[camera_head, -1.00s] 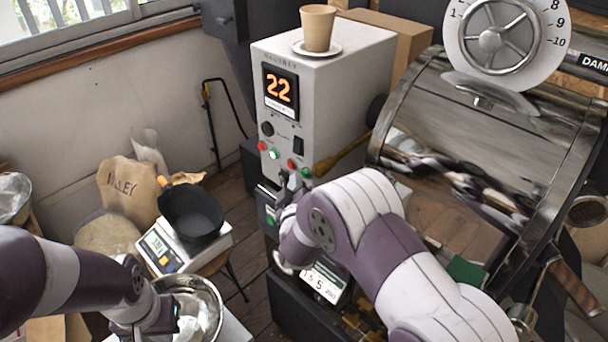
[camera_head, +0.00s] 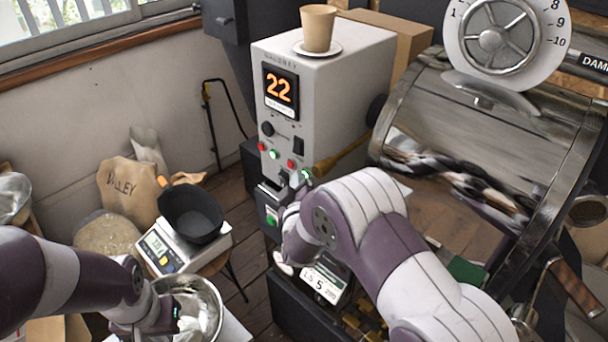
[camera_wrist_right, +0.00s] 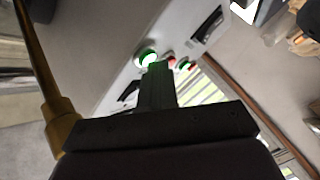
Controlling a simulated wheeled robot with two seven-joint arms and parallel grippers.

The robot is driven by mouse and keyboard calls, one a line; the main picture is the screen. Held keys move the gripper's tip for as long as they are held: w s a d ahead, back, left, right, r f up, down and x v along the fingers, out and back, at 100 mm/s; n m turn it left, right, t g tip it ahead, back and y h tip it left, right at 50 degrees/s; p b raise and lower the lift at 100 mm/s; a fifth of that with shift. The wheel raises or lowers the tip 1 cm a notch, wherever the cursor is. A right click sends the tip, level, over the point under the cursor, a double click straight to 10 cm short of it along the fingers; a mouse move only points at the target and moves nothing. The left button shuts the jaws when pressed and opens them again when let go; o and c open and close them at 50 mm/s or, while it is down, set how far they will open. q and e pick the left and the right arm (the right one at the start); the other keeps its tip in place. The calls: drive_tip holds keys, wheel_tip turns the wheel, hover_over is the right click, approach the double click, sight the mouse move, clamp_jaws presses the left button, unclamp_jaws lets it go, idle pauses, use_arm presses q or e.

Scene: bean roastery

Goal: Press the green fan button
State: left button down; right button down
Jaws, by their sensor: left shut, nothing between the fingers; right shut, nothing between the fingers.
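A grey control cabinet (camera_head: 330,95) has a row of red and green round buttons below a display reading 22. A green button (camera_head: 306,174) is at the right end of the row, and another green button (camera_head: 274,155) sits further left between two red ones. Their labels are too small to read. My right gripper (camera_head: 294,183) is shut and empty at the right end of the row. In the right wrist view its fingertips (camera_wrist_right: 158,70) are just below the lit green button (camera_wrist_right: 147,57); I cannot tell whether they touch. My left gripper (camera_head: 176,318) is shut over a metal bowl.
A paper cup (camera_head: 318,27) stands on a saucer on the cabinet. A brass-coloured handle (camera_head: 340,158) sticks out beside the right green button. A scale (camera_head: 160,250) with a black pan stands at left.

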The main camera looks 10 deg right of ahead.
idle(0.4)
drive_tip(key=shift+s+a, duration=0.45)
drive_tip(key=shift+a, duration=0.15)
drive_tip(key=s+a, duration=0.1)
drive_tip(key=a, duration=0.1)
drive_tip(key=s+a+p, duration=0.1)
drive_tip(key=s+a, duration=0.1)
idle(0.3)
idle(0.6)
